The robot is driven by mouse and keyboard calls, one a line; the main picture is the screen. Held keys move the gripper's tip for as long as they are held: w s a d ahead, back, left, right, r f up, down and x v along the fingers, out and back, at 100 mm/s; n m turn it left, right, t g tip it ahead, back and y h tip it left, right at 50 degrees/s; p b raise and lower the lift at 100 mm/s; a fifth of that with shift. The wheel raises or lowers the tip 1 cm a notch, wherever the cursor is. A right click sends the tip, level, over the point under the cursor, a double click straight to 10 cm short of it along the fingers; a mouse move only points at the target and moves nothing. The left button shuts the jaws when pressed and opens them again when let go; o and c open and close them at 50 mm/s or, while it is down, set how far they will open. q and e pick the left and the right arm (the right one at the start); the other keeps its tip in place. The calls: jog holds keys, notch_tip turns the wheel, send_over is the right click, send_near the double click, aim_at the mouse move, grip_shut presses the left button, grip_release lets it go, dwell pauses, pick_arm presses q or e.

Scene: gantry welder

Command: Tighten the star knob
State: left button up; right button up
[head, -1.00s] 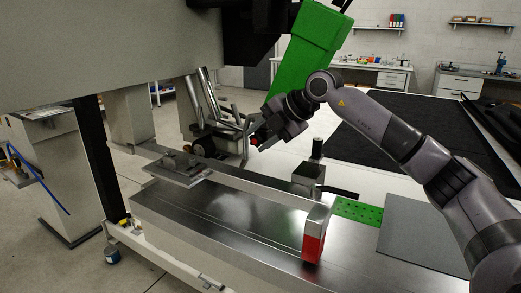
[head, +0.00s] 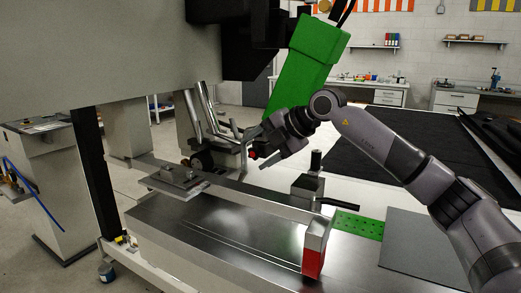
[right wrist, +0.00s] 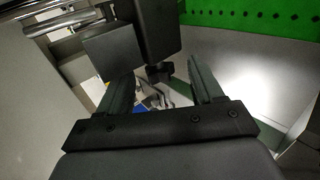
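A small dark knob with lobes (right wrist: 160,72) shows in the right wrist view, below a black block and between my fingers. I take it for the star knob; the fingers seem apart from it, and its depth is hard to judge. My right gripper (right wrist: 162,85) is open, with a finger on each side of the view. In the head view my right gripper (head: 258,150) is below the green housing (head: 305,65), near a small red part (head: 252,154). I cannot clearly make out the knob there. My left gripper is not in view.
Below is a metal bed with a long bar, a red-ended block (head: 314,257) and a black-topped clamp (head: 307,186). A flat plate (head: 177,181) and steel tubes (head: 203,115) are left of the gripper. A green perforated strip (head: 357,225) lies to the right.

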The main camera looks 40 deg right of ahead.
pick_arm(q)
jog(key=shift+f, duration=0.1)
pick_arm(e)
jog(key=v, duration=0.7)
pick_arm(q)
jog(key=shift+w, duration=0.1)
pick_arm(e)
jog(key=shift+s+r, duration=0.1)
